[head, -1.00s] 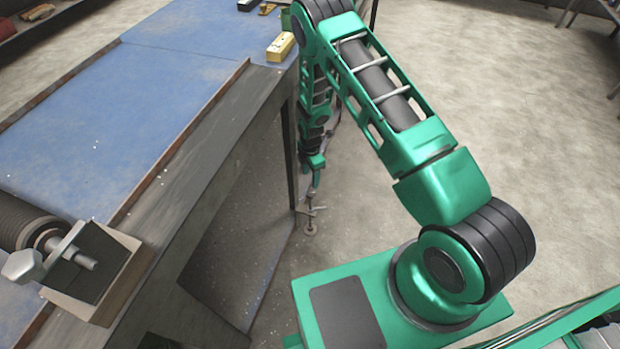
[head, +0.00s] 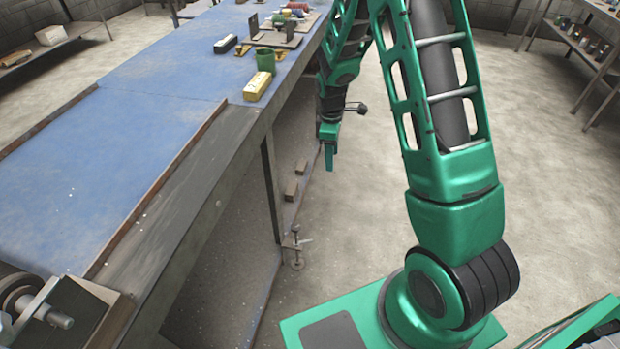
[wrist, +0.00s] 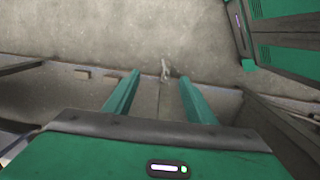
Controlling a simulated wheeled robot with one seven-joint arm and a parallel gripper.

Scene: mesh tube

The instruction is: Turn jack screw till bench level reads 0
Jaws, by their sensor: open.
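The jack screw (head: 296,245), a small metal screw with a crossbar, stands at the foot of the bench leg. It also shows small in the wrist view (wrist: 164,70), beyond and between my fingers. My gripper (head: 330,163) points down beside the bench, above and apart from the screw. In the wrist view my gripper (wrist: 160,78) has its two green fingers wide apart with nothing between them. A yellow block (head: 257,86), possibly the bench level, lies on the bench top near its edge; its reading is too small to make out.
The long blue-topped bench (head: 165,110) fills the left. A green cup (head: 266,60) and several small items stand at its far end. Two small blocks (head: 291,190) lie near the bench's base. A roller vise (head: 50,315) is at lower left.

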